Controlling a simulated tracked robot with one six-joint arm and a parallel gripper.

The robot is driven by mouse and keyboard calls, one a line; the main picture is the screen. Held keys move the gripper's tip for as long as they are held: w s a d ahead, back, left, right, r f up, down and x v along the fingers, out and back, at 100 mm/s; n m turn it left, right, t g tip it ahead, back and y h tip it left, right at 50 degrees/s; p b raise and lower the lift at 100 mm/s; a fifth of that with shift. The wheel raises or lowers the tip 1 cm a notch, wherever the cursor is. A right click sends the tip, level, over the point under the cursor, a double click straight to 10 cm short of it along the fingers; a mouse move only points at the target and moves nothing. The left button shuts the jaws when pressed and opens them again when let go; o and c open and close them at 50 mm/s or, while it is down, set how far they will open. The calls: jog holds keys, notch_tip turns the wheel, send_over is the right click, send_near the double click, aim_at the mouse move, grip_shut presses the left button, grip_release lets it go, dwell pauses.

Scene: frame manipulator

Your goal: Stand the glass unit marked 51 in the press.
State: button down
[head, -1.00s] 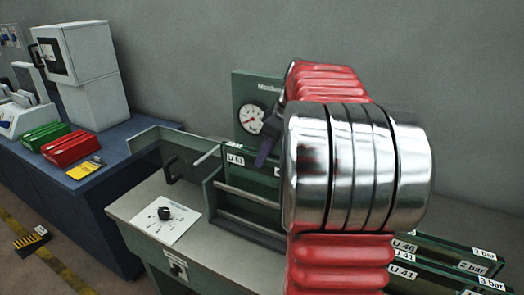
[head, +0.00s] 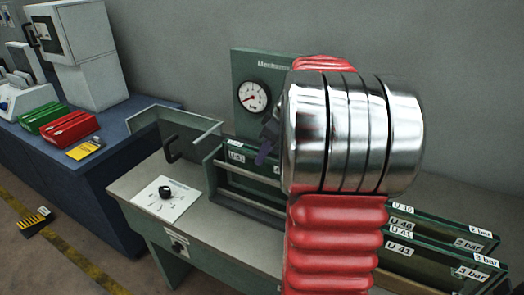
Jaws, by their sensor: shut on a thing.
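A green-framed glass unit (head: 232,150) stands upright behind the metal rails of the press (head: 245,205), below the gauge panel. Its small white label looks like U 51 but is hard to read, and another label sits close by it. My gripper (head: 266,152) is a dark shape at the unit's upper edge, shut on the unit. My red and chrome arm hides most of the gripper and the unit's right part. I cannot tell whether the unit's lower edge is seated.
A pressure gauge (head: 252,96) is behind the press. A card with a black knob (head: 165,198) lies at its left. More labelled glass units (head: 440,232) stand at the right. A blue bench (head: 105,165) carries red and green boxes. My arm blocks the centre.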

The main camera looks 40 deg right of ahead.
jog(key=shift+f, duration=0.55)
dwell(0.8)
jog(key=c, duration=1.6)
grip_release()
jog(key=shift+o, duration=0.2)
jog(key=shift+r, duration=0.1)
jog(key=v, duration=1.3)
jog(key=shift+s+r, duration=0.2)
jog(key=shift+r, duration=0.05)
